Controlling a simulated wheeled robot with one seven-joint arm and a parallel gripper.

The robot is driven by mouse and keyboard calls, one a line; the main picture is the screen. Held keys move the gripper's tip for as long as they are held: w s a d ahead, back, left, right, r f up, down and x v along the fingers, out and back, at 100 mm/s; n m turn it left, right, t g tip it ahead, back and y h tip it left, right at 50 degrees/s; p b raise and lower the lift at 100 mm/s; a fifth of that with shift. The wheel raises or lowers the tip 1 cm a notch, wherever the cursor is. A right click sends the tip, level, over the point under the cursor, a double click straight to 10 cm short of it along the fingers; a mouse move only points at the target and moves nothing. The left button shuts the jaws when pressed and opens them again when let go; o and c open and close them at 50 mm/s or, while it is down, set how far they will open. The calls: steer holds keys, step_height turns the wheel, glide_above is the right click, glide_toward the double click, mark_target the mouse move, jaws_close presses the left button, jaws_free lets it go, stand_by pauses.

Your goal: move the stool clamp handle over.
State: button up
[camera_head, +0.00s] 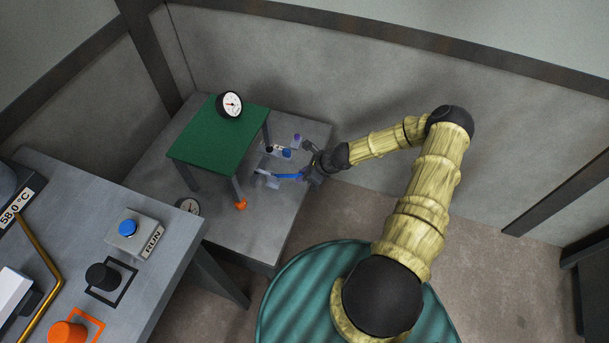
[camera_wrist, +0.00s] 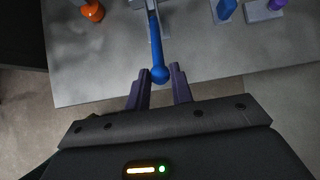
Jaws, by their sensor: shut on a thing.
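The stool (camera_head: 205,148) has a green top and dark legs and stands on a low grey platform. A pale clamp (camera_head: 266,180) sits beside its front right leg, with a long blue handle (camera_head: 289,177) reaching right from it. In the wrist view the blue handle (camera_wrist: 156,42) comes down from the top and ends in a blue ball between my fingers. My gripper (camera_head: 306,176) is shut on this ball end; its dark purple fingers (camera_wrist: 160,82) stand on either side of it. The clamp's far part is cut off in the wrist view.
An orange knob (camera_head: 240,205) lies left of the handle. Small blue (camera_head: 287,153) and purple (camera_head: 297,138) pieces stand behind it. One gauge (camera_head: 231,104) is on the stool top; another (camera_head: 188,206) is partly hidden by the workbench (camera_head: 180,225). A wall rises behind the platform.

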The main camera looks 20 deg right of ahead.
steer(key=shift+w+a+r, duration=0.15)
steer(key=shift+w+r, duration=0.05)
steer(key=shift+r, duration=0.35)
steer(key=shift+w+a+r+p, duration=0.3)
steer(key=shift+a+r+p, duration=0.15)
steer(key=shift+r+p, duration=0.15)
steer(key=shift+w+a+r+p, duration=0.3)
steer(key=shift+a+r+p, duration=0.1)
steer(key=shift+r+p, duration=0.15)
steer(key=shift+r, duration=0.1)
steer(key=shift+w+a+r+p, duration=0.3)
steer(key=shift+w+a+r, duration=0.15)
steer(key=shift+a, duration=0.1)
steer(key=shift+w+a+r+p, duration=0.3)
steer(key=shift+w+a+r, duration=0.1)
steer(key=shift+a, duration=0.25)
